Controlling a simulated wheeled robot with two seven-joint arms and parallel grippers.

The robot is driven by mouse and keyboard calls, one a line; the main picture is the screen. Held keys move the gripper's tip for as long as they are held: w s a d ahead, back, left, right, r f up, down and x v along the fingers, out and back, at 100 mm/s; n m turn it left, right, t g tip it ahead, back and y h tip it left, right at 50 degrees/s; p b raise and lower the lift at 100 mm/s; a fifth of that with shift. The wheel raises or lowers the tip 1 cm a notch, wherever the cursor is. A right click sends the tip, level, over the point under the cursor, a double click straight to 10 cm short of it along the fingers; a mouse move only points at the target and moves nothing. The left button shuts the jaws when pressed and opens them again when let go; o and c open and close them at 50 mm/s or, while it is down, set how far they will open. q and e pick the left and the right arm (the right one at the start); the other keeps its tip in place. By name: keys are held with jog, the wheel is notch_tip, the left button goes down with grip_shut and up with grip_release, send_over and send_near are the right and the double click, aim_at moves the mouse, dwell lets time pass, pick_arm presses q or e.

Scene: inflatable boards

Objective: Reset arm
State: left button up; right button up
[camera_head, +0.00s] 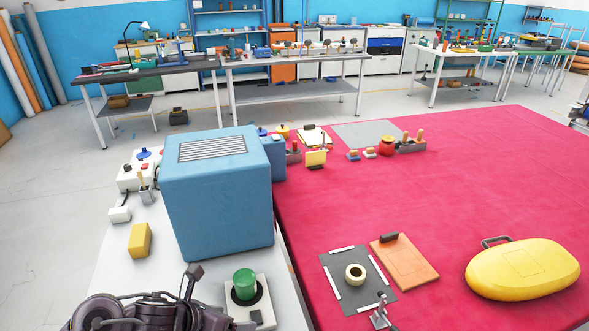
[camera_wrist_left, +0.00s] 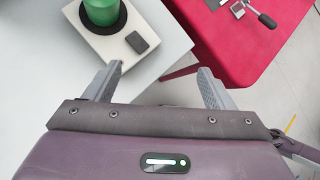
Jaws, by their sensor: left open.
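My left gripper (camera_wrist_left: 158,82) is open in the left wrist view, its two grey fingers spread wide with nothing between them. In the head view the purple-grey left arm and gripper (camera_head: 190,300) are at the bottom left, over the near end of the white table (camera_head: 120,262). A green cylinder (camera_head: 245,284) on a black disc and white base stands just to the right of the gripper. The cylinder also shows at the top left of the left wrist view (camera_wrist_left: 102,10), apart from the fingers. My right gripper is not in view.
A large blue box (camera_head: 218,195) and a yellow block (camera_head: 140,240) stand on the white table. A red table (camera_head: 460,190) to the right holds a yellow inflatable (camera_head: 523,268), an orange board (camera_head: 404,262), a grey mat with a tape roll (camera_head: 356,273), and a metal clamp (camera_head: 380,314).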

pick_arm(q)
jog(key=s+a+m+g+y, duration=0.15)
jog(key=s+m, duration=0.35)
jog(key=m, duration=0.6)
jog(key=s+a+m+y, duration=0.2)
jog(key=s+m, duration=0.2)
jog(key=m, duration=0.7)
jog(key=s+a+m+g+y, duration=0.15)
jog(key=s+m, duration=0.35)
jog(key=m, duration=0.6)
notch_tip(320, 180, down, 34)
jog(key=s+b, duration=0.2)
jog(key=b, duration=0.1)
jog(key=s+a+f+b, duration=0.1)
jog(key=s+a+f, duration=0.1)
jog(key=s+f, duration=0.7)
jog(key=s+a+f+g+b, duration=0.1)
jog(key=s+a+f, duration=0.1)
jog(key=s+f, duration=0.7)
jog(key=shift+s+a+f+g+y, duration=0.15)
jog(key=shift+s+f+g+y, duration=0.2)
jog(key=shift+f, duration=0.2)
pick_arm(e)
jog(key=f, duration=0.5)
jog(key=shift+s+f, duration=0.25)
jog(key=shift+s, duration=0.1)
